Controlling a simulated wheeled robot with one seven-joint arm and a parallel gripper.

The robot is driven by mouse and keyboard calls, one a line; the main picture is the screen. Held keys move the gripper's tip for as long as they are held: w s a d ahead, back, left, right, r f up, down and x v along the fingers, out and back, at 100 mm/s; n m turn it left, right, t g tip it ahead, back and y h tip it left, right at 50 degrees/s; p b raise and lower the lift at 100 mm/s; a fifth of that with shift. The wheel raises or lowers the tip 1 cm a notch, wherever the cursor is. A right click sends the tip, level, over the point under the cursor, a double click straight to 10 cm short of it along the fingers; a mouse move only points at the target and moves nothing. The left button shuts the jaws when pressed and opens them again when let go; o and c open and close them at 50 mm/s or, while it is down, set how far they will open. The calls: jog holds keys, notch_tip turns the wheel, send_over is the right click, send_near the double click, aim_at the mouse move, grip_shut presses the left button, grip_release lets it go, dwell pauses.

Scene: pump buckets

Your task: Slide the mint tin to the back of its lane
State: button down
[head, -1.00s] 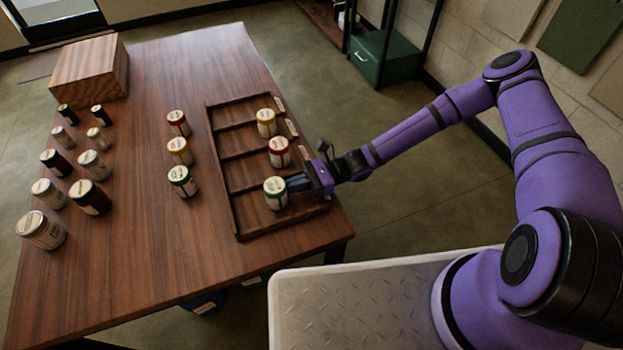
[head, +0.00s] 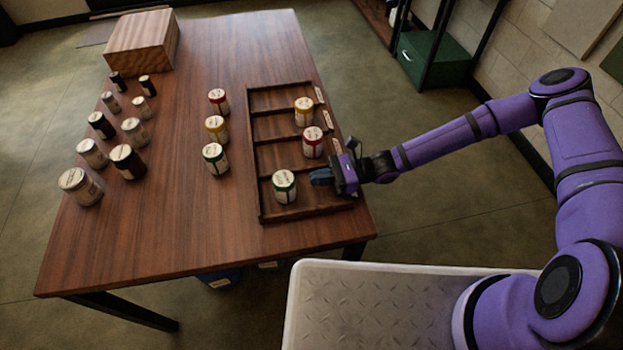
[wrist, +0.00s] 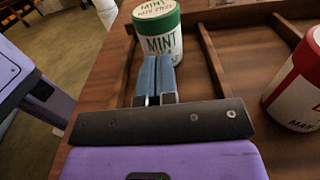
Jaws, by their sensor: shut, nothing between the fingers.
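The mint tin (head: 284,187), white with a green lid, stands upright in the lane of the wooden tray (head: 258,212) nearest my body. It is in the left part of that lane. Its MINT label faces my gripper in the wrist view (wrist: 158,40). My gripper (head: 314,177) is low over the same lane, to the right of the tin, with its blue fingers shut and empty. A small gap shows between fingertips and tin in the head view. In the wrist view the fingers (wrist: 157,62) overlap the tin's lower part.
A red-lidded tin (head: 312,142) and a yellow-lidded tin (head: 304,110) stand in neighbouring lanes. Left of the tray, a similar green-lidded tin (head: 215,158) stands in a row with two others. Several jars and a wooden box (head: 142,42) stand further left.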

jog(key=v, duration=1)
jog(key=shift+d, duration=0.2)
